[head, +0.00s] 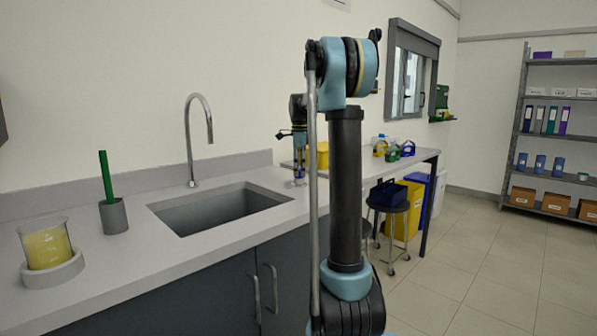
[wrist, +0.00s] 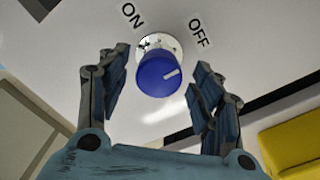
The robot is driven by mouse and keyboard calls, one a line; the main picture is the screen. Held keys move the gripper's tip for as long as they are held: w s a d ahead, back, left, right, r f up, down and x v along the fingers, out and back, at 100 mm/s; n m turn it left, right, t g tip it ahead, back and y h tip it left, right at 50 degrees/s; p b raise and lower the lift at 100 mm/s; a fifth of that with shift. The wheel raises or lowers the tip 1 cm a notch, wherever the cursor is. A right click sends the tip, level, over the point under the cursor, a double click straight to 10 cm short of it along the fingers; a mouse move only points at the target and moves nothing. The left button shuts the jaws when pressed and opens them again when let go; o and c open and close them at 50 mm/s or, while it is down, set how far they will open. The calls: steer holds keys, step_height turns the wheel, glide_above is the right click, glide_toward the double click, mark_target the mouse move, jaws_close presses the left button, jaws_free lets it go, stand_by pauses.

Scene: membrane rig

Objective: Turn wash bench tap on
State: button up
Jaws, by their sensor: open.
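The tap control is a round blue knob (wrist: 157,75) on a pale base plate in the wrist view. A white ON label (wrist: 129,16) lies to its upper left and a white OFF label (wrist: 199,33) to its upper right. The knob's white mark points right and slightly up, on the OFF side. My gripper (wrist: 161,82) is open, with one finger on each side of the knob; contact cannot be told. In the head view my gripper (head: 299,158) points down over the counter right of the sink. The curved metal spout (head: 192,135) stands behind the sink (head: 175,216).
A beaker of yellow liquid (head: 48,246) and a grey cup (head: 113,217) with a green stick stand on the counter left of the sink. A stool (head: 388,207) and yellow bin (head: 409,222) stand beyond my arm. The floor at right is clear.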

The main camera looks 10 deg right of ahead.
steer(key=c, duration=1.1)
steer(key=shift+n, duration=0.3)
steer(key=n, duration=0.3)
steer(key=shift+n, duration=0.3)
steer(key=shift+w+n, duration=0.1)
steer(key=shift+n, duration=2.1)
